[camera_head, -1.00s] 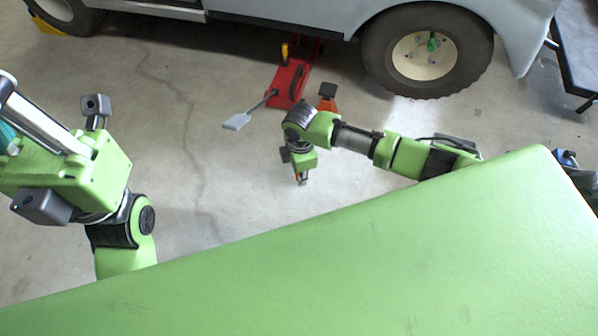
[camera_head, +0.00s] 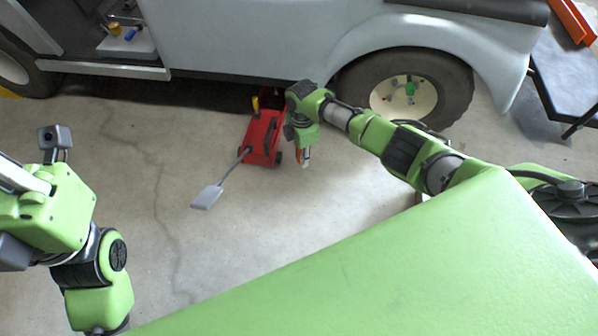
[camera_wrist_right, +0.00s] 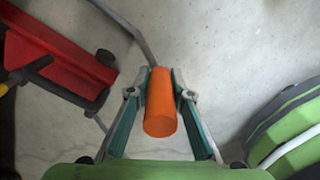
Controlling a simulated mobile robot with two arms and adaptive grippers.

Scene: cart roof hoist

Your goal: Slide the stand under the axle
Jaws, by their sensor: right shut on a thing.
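My right gripper (camera_head: 305,160) is low over the floor, just right of the red jack. In the right wrist view its two fingers (camera_wrist_right: 160,95) close on both sides of an orange cylindrical part (camera_wrist_right: 160,103), by its colour part of the stand. A sliver of orange stand (camera_head: 299,153) shows at the gripper in the head view; the rest is hidden by the gripper and arm. The axle is out of sight under the pale vehicle (camera_head: 260,40). My left arm is at the left; its fingers do not show.
The red floor jack (camera_head: 262,138) stands at the vehicle's side, its grey handle (camera_head: 207,197) reaching toward me. A wheel (camera_head: 405,95) is right of my gripper. A black table (camera_head: 570,80) stands at the right. Floor left of the jack is clear.

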